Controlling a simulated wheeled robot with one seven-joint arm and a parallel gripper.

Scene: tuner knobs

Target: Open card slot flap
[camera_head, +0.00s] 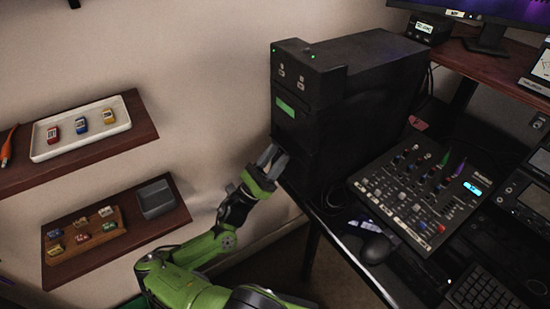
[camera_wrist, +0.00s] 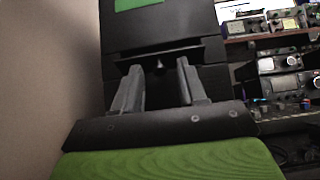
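The black computer tower (camera_head: 350,110) stands on the desk, with a green label (camera_head: 285,106) on its front. In the wrist view the green label (camera_wrist: 135,4) shows at the top edge. Below it is a dark front panel with a horizontal lip (camera_wrist: 165,50), which looks like the card slot flap; its exact outline is hard to tell. A small dark pointed tab (camera_wrist: 158,65) sticks out just under the lip. My gripper (camera_head: 273,157) is at the lower front of the tower. Its fingers (camera_wrist: 160,72) are apart, one on each side of the tab; contact is unclear.
Two wall shelves at left hold a white tray (camera_head: 82,128) of toy cars and a grey bin (camera_head: 156,198). Radio gear (camera_wrist: 285,85) stands at right.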

